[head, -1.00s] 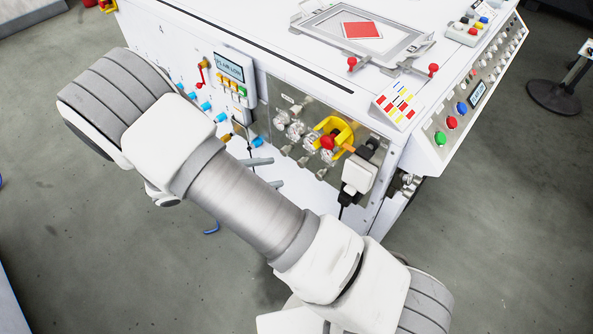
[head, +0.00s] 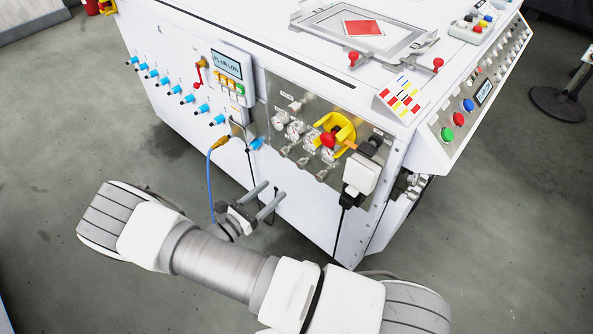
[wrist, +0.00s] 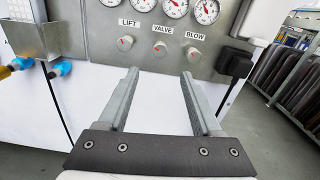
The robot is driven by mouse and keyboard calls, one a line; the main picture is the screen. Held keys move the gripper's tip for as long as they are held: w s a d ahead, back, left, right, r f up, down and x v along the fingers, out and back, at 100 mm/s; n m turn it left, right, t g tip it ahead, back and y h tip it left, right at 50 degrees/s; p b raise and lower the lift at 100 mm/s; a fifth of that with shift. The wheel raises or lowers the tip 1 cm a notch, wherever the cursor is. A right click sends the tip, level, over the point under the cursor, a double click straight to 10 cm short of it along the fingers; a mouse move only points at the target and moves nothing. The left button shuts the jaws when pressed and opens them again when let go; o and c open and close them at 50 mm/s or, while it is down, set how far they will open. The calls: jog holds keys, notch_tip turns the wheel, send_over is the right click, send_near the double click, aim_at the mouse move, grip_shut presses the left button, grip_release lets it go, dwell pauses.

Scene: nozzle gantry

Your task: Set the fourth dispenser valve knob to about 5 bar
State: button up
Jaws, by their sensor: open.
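A metal panel (head: 310,112) on the white machine's side carries small gauges (head: 296,130) above a row of knobs (head: 303,161). In the wrist view, three knobs with red pointer marks show under the labels LIFT (wrist: 125,43), VALVE (wrist: 159,48) and BLOW (wrist: 193,53). The VALVE knob is in the middle, above the gap between my fingertips. No label says "fourth", and the gauge readings are too small to tell. My gripper (head: 272,192) is open and empty, low in front of the panel; its two fingers (wrist: 160,73) touch no knob.
A yellow and red rotary switch (head: 335,132) and a white plug (head: 360,174) with a hanging cable sit at the panel's right. Blue fittings (head: 188,98), a small display (head: 227,65) and a blue hose (head: 210,180) are to the left. Open floor lies in front.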

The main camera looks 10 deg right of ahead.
aim_at(300, 167)
jog(key=b+x, duration=0.2)
jog(key=x, duration=0.9)
jog(key=shift+w+d, duration=0.1)
grip_shut()
